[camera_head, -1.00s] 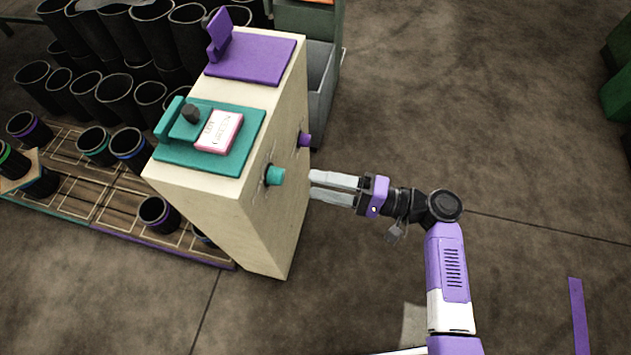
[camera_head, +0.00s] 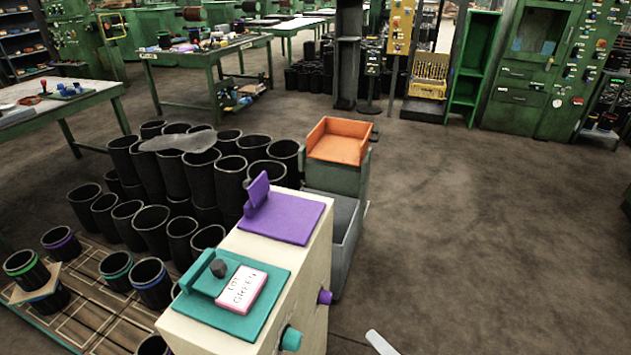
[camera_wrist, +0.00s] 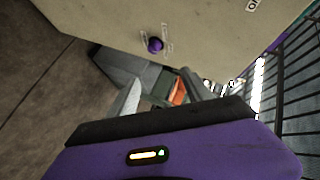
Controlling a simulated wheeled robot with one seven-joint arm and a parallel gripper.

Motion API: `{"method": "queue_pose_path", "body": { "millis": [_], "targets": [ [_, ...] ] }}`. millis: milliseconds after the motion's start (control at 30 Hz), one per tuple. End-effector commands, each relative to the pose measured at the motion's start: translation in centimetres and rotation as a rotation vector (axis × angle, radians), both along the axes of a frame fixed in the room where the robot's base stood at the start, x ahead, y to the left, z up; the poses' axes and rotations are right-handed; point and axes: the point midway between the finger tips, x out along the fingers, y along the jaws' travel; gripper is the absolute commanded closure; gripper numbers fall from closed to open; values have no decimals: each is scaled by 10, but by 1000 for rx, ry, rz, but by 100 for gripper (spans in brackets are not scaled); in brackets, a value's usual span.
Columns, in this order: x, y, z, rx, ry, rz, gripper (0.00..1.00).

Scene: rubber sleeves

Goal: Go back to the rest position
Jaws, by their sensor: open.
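My gripper is open and empty. In the head view only one pale fingertip (camera_head: 380,342) shows at the bottom edge, to the right of the cream cabinet. In the wrist view my gripper (camera_wrist: 160,100) has its two grey fingers apart, below the cabinet's side face (camera_wrist: 200,20). The cream cabinet (camera_head: 312,262) carries a purple pad and a teal pad on top. A purple knob (camera_head: 325,297) and a teal knob (camera_head: 291,339) stick out of its right side. The purple knob also shows in the wrist view (camera_wrist: 155,44), apart from the fingers.
Several black rubber sleeves (camera_head: 150,228) stand left of the cabinet. A pink-edged card (camera_head: 242,289) lies on the teal pad. An orange tray (camera_head: 340,141) and a grey bin (camera_head: 345,230) are behind the cabinet. The floor (camera_head: 480,230) to the right is clear.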

Motion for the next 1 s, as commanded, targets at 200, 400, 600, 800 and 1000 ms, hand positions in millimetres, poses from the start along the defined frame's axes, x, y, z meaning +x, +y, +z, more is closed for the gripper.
{"method": "queue_pose_path", "body": {
  "millis": [200,400,600,800,1000],
  "targets": [
    [-71,-52,12,-347,-113,-205,42],
    [-142,-76,61,-617,-248,-290,42],
    [-209,-76,125,-828,-376,-293,42],
    [-268,-62,179,-971,-449,-228,42],
    [-310,-53,188,-1010,-394,-143,42]
  ]
}}
